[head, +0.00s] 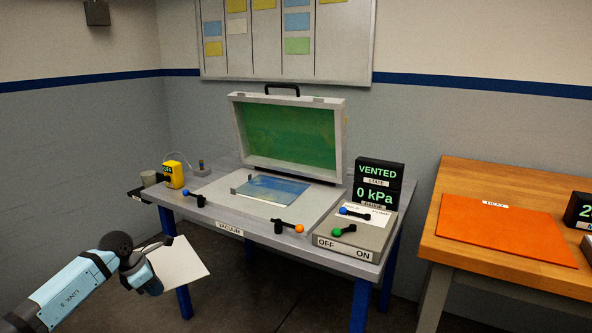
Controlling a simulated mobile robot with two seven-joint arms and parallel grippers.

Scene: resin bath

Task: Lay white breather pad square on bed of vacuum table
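The white breather pad (182,264) is a flat, pale square, tilted in the air in front of the vacuum table's left front corner. My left gripper (165,242) is at the pad's upper left edge and appears shut on it; the fingertips are small and partly hidden. The vacuum table (222,221) stands at the centre with its lid (337,150) raised, showing a green inside. On its light grey bed (225,194) lies a bluish rectangular sheet (270,189) beside small corner stops. My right gripper is not in view.
Clamps with a blue knob (186,193) and an orange knob (299,228) stand along the table's front. A control box (345,238) with levers is at its right. The display (379,183) reads VENTED, 0 kPa. A wooden bench (480,258) with an orange mat (490,225) stands right.

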